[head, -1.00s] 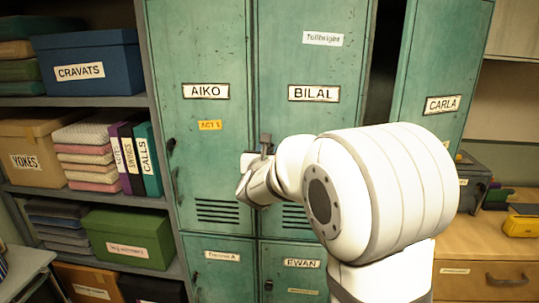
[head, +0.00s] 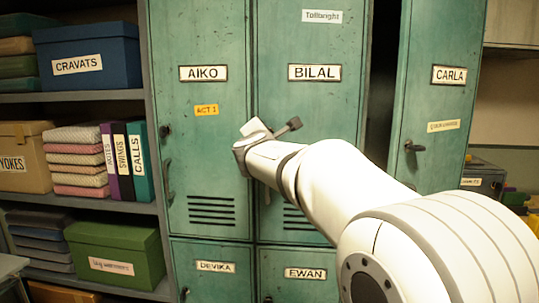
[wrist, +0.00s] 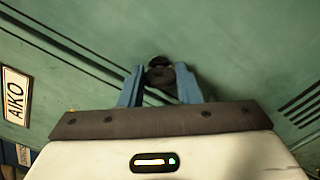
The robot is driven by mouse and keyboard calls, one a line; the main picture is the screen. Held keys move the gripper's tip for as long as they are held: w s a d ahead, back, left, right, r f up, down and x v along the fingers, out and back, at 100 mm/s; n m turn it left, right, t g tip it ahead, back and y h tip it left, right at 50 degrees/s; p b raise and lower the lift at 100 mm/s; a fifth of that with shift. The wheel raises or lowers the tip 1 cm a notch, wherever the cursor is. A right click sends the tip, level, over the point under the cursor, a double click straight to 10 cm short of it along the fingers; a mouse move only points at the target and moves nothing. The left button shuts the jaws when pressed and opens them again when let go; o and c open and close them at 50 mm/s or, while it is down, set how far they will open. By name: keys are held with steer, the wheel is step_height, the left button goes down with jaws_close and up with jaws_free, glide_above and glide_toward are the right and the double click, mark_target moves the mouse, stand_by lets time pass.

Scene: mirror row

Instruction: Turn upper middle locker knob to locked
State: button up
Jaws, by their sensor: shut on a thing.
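The upper middle locker is the green door (head: 310,110) labelled BILAL (head: 314,72). My gripper (head: 257,135) is at its left edge, below the label. In the wrist view, the blue fingers of my gripper (wrist: 160,86) are closed around a dark round knob (wrist: 159,76) on the green door. The knob is hidden behind my gripper in the head view, and its pointing direction cannot be read clearly. My wrist is tilted, as the AIKO label (wrist: 15,97) appears turned in the wrist view.
The AIKO locker (head: 205,130) to the left has a dark knob (head: 165,131). The CARLA door (head: 435,110) to the right stands ajar, with a dark gap beside it. Shelves with boxes (head: 87,58) stand at far left. DEVIKA and EWAN lockers (head: 300,290) are below.

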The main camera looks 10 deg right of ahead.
steer(key=m+b, duration=0.7)
steer(key=b, duration=0.1)
steer(key=shift+d+f+m, duration=0.1)
steer(key=shift+f+m, duration=0.1)
steer(key=shift+m, duration=0.2)
steer(key=shift+r+b, duration=0.1)
steer(key=shift+b, duration=0.2)
steer(key=o, duration=1)
steer(key=b+v, duration=0.1)
steer(key=v, duration=0.7)
